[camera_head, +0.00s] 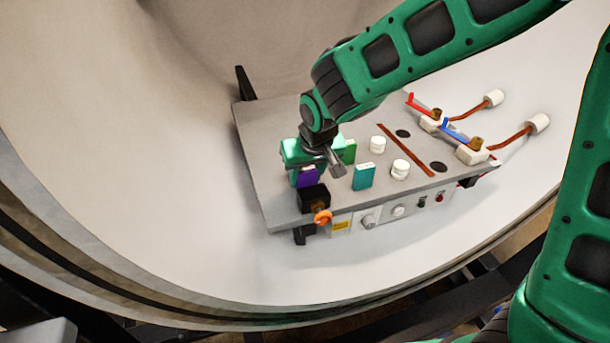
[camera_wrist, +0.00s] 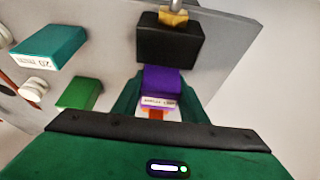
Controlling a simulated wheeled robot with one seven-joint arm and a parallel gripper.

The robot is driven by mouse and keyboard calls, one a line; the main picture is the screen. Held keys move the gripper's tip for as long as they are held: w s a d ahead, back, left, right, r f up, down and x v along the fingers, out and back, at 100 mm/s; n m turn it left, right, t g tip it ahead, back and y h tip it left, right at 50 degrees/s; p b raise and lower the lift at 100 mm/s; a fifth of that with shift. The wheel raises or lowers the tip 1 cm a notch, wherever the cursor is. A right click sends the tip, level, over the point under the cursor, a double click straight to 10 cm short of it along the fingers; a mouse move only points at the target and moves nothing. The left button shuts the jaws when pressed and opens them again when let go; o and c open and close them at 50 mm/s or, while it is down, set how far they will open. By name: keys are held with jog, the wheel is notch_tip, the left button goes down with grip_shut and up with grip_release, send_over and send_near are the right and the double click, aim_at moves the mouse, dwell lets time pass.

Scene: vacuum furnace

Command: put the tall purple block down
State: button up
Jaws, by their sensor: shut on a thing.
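The tall purple block (camera_head: 306,177) is at the left front of the grey panel, just behind a black block with a brass fitting. It also shows in the wrist view (camera_wrist: 161,82), with a white label on its near end. My gripper (camera_head: 308,170) is shut on it; in the wrist view the fingers (camera_wrist: 158,100) flank the block on both sides. The gripper covers part of the block in the head view. I cannot tell whether the block's lower end touches the panel.
The grey panel (camera_head: 265,180) carries a teal block (camera_head: 363,177), a green block (camera_head: 349,152), white knobs (camera_head: 400,169) and the black block (camera_head: 314,198) close to the purple one. Red (camera_head: 424,107) and blue (camera_head: 458,133) valve handles stand at the right. The curved furnace wall (camera_head: 190,200) surrounds the panel.

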jog(key=o, duration=1.4)
jog(key=shift+f, duration=0.1)
jog(key=shift+c, duration=0.2)
jog(key=v, duration=1.2)
